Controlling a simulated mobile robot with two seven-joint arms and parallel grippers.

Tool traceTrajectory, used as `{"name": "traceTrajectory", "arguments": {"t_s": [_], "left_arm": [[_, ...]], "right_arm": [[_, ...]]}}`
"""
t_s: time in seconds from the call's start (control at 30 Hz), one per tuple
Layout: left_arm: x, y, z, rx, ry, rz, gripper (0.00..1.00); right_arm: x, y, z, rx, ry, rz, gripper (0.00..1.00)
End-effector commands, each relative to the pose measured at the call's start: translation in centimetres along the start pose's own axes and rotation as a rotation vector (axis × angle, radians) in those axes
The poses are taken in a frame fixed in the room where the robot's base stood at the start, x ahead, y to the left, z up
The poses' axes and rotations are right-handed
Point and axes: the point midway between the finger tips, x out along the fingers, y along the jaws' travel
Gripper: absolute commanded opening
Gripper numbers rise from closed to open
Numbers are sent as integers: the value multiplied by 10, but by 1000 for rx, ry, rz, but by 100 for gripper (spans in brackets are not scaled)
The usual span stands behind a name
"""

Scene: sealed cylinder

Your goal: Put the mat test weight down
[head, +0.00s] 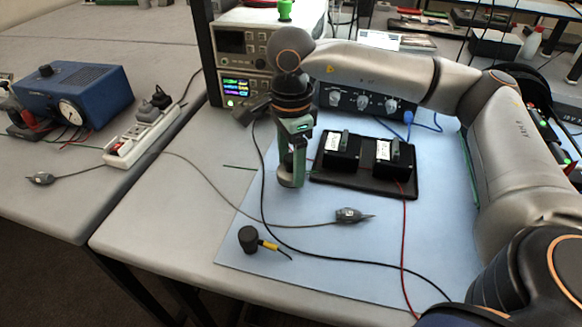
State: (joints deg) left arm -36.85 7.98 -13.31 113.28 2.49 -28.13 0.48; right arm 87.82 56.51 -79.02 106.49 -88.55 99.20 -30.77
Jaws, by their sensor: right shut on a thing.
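My right gripper (291,172) reaches down over the blue mat (215,262), left of a black tray. It is shut on a dark, rounded thing, taken to be the mat test weight (291,182). The fingers hide much of it, and I cannot tell whether its underside touches the mat. A black cylinder (248,238) with a yellow plug and short lead lies near the mat's front left, apart from the gripper. My left gripper is not in view.
The black tray (410,190) holds two black boxes with green handles. A grey probe (350,215) and loose black and red cables cross the mat. Instruments (245,65) stand behind. A blue meter box (75,93) and power strip (140,135) are left. The front mat is fairly open.

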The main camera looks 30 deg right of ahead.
Motion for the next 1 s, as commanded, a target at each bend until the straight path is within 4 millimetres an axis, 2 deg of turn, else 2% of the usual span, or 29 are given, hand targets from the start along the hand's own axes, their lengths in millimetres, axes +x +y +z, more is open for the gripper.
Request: {"name": "traceTrajectory", "arguments": {"t_s": [0.1,0.47,0.5,0.73,1.0], "left_arm": [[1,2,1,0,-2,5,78],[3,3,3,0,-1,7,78],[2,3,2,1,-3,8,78],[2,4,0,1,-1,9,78],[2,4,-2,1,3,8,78]], "right_arm": [[13,0,0,0,-1,-1,0],[18,0,0,1,-2,-2,0],[18,0,0,1,-1,-1,70],[17,0,0,1,-1,0,96],[16,0,0,1,-1,0,98]]}}
